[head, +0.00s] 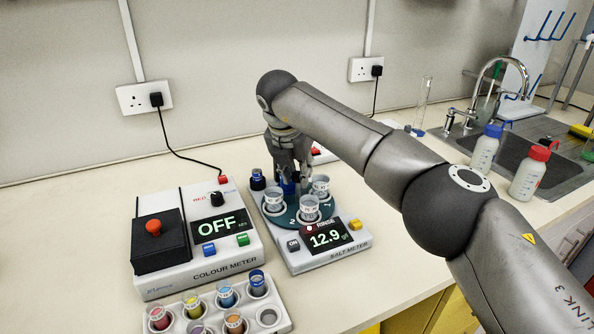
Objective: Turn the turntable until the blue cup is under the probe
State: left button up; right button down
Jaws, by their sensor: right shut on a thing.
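The turntable (291,215) is a dark teal disc on the salt meter (308,253), marked with numbers such as 2. Pale cups stand on it at the left (273,199), the front (309,207) and the right (320,187). My right gripper (288,186) points down at the back of the turntable and is shut on a small blue part there. The fingers hide much of this part, so I cannot tell if it is the blue cup or a handle. I cannot make out the probe for certain. My left gripper is not in view.
The salt meter's screen reads 12.9. A small dark and blue item (258,180) is at its back left corner. The colour meter (204,276), showing OFF, stands left; a rack (283,323) of coloured cups lies in front. Bottles (530,171) stand by the sink at right.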

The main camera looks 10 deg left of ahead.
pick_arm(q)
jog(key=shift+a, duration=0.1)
pick_arm(e)
jog(key=shift+w+r, duration=0.1)
jog(key=c, duration=1.2)
grip_release()
jog(key=v, duration=1.2)
jog(key=shift+a, duration=0.1)
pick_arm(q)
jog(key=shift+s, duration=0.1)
pick_arm(e)
jog(key=shift+s+f, duration=0.2)
jog(key=shift+f, duration=0.05)
